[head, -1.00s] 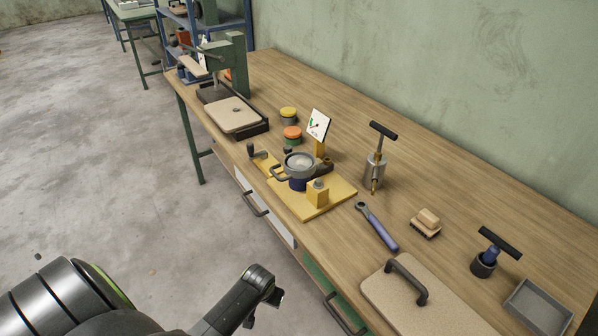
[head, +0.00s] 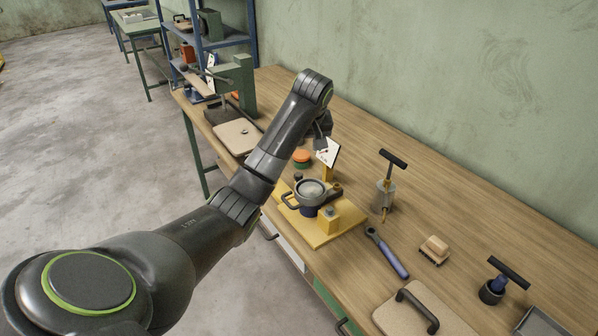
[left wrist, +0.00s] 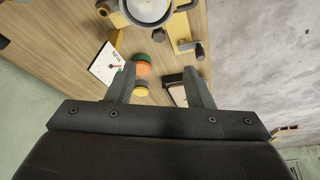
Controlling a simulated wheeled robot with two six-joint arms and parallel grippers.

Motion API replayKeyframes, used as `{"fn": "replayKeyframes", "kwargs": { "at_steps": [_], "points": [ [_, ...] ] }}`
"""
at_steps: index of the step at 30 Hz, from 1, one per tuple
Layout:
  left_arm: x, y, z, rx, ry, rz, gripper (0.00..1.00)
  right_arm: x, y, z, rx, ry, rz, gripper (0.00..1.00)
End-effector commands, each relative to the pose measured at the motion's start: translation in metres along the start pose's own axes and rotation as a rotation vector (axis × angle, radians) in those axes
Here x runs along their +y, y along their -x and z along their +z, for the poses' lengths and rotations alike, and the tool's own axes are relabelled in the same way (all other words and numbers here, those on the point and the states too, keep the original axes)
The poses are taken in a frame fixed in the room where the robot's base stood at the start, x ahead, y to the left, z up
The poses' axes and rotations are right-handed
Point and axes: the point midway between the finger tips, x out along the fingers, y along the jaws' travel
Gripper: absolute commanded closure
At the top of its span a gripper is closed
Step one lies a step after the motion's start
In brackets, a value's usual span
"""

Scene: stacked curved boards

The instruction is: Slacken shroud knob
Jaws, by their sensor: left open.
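A yellow base plate (head: 320,236) on the bench carries a grey round cup (head: 311,191) with a loop handle. A small dark knob (head: 298,177) sits beside the cup; it also shows in the left wrist view (left wrist: 158,35). A dark crank handle (left wrist: 197,49) on a yellow strip shows in the left wrist view; my arm hides it in the head view. No label shows which is the shroud knob. My left gripper (left wrist: 158,72) is open and empty, above the bench on the fixture's far side. In the head view its fingers (head: 321,138) are partly hidden. My right gripper is not in view.
A white dial card (head: 328,153) stands behind the cup, close to my left gripper. A green press (head: 236,85) stands at left.

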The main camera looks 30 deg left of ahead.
Motion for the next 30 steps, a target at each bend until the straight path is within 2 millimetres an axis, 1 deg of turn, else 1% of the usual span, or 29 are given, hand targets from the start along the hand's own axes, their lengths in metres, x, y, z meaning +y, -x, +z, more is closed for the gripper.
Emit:
{"fn": "replayKeyframes", "kwargs": {
  "at_steps": [1, 2, 5, 8, 18, 19, 20, 30],
  "points": [
    [0.001, 0.006, -0.005, 0.0, 0.013, 0.0, 0.53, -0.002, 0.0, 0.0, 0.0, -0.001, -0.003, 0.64],
    [0.002, 0.008, -0.007, -0.001, 0.019, -0.001, 0.53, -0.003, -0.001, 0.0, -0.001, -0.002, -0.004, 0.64],
    [0.002, 0.008, -0.009, -0.002, 0.029, -0.002, 0.53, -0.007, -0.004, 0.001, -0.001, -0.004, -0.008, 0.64],
    [0.002, 0.002, -0.009, -0.002, 0.029, -0.002, 0.53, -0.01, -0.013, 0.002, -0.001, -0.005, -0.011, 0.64],
    [0.002, -0.025, -0.007, -0.001, 0.027, -0.001, 0.53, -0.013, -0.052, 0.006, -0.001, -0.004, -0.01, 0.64],
    [0.002, -0.029, -0.009, -0.005, 0.026, -0.003, 0.53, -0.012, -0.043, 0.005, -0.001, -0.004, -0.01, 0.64],
    [0.002, -0.035, -0.009, -0.006, 0.026, -0.005, 0.53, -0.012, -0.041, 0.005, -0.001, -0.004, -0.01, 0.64],
    [0.001, -0.109, -0.009, -0.007, 0.026, -0.004, 0.53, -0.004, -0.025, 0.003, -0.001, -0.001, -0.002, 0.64]
  ]
}}
